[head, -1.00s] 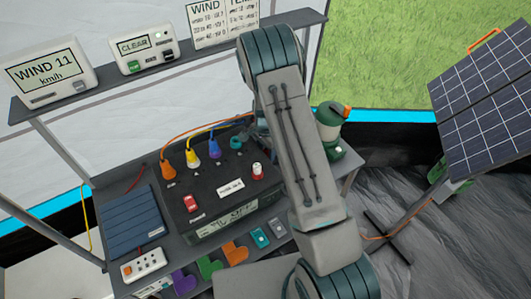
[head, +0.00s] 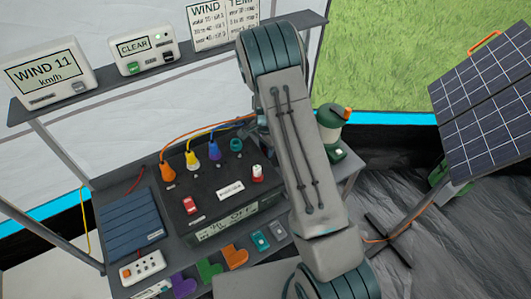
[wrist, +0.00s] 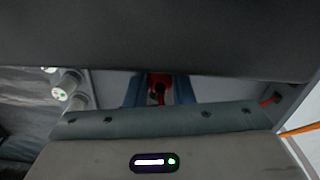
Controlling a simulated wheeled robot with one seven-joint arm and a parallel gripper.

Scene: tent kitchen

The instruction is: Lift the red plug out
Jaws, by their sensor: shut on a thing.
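The red plug (wrist: 158,84) shows small and dark in the wrist view, between the two blue-grey fingers of my gripper (wrist: 157,92). The fingers are shut on it. In the head view my gripper and the red plug are hidden behind my arm. The black power box (head: 215,180) stands on the grey bench, with orange (head: 168,172), yellow (head: 192,160) and blue-purple (head: 214,150) plugs in a row on its top. I cannot tell whether the red plug is still seated.
A red switch (head: 190,205) and a white-and-red knob (head: 258,173) are on the box top. A green lantern (head: 333,130) stands right of my arm. A shelf with display units (head: 45,75) runs above the bench. A power strip (head: 142,266) lies at front left.

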